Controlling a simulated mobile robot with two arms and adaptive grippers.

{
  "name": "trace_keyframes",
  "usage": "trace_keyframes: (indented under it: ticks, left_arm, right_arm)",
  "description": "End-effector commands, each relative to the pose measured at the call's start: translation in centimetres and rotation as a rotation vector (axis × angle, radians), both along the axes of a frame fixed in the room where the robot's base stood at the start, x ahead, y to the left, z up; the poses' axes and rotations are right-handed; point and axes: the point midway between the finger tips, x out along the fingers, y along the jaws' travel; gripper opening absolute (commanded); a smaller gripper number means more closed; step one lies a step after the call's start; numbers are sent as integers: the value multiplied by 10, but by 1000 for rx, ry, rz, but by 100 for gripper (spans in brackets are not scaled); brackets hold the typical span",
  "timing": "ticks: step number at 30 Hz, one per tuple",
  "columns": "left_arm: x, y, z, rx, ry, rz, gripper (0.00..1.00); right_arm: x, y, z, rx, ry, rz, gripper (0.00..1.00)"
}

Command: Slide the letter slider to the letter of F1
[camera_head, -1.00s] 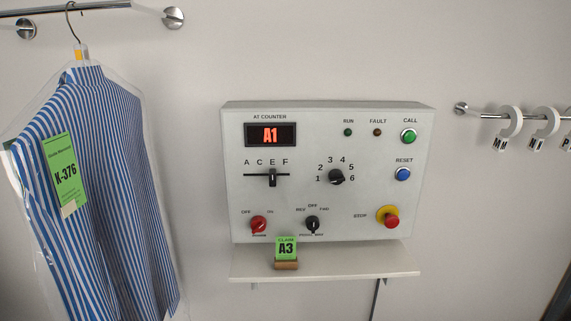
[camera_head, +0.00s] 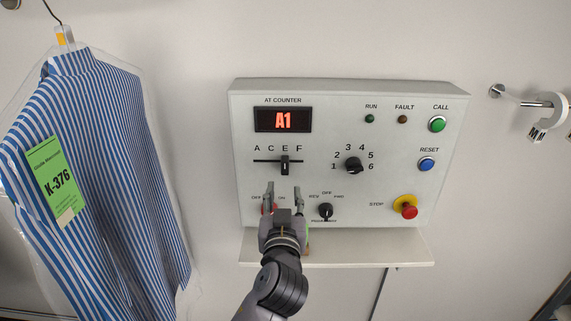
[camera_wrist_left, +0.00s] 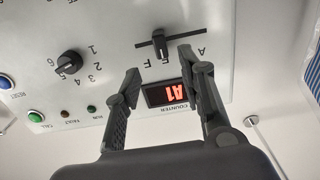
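The letter slider's black knob (camera_head: 285,165) stands on its horizontal slot under the letter E, one letter left of F (camera_head: 299,149). The display (camera_head: 283,120) reads A1. My left gripper (camera_head: 283,193) is open and empty, fingers pointing up at the panel just below the slider, one finger to each side of the knob's line. In the left wrist view, which is upside down, the knob (camera_wrist_left: 160,46) shows between and beyond the open fingertips (camera_wrist_left: 162,72), apparently apart from them. The power knob is partly hidden behind the left finger. My right gripper is not in view.
The number dial (camera_head: 353,166) and mode knob (camera_head: 325,211) are right of the gripper. The stop button (camera_head: 406,208) is farther right. A shelf (camera_head: 370,250) juts out below the panel. A bagged striped shirt (camera_head: 95,170) hangs at the left.

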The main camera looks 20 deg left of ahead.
Motion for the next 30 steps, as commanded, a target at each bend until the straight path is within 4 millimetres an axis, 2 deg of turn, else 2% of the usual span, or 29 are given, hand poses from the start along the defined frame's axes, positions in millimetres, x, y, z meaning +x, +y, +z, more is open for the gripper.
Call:
trace_keyframes:
  ticks: [1, 6, 15, 21, 30]
  left_arm:
    - [12, 3, 4, 5, 0, 1, 37]
    - [47, 14, 4, 4, 1, 1, 37]
    - [91, 26, 2, 2, 1, 0, 37]
    - [103, 29, 0, 0, 1, -1, 37]
    - [104, 30, -1, 0, 1, -1, 37]
  right_arm:
    - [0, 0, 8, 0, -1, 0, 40]
    - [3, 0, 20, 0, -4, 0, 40]
    - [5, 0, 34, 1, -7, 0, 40]
    - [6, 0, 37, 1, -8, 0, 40]
    - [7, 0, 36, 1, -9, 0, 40]
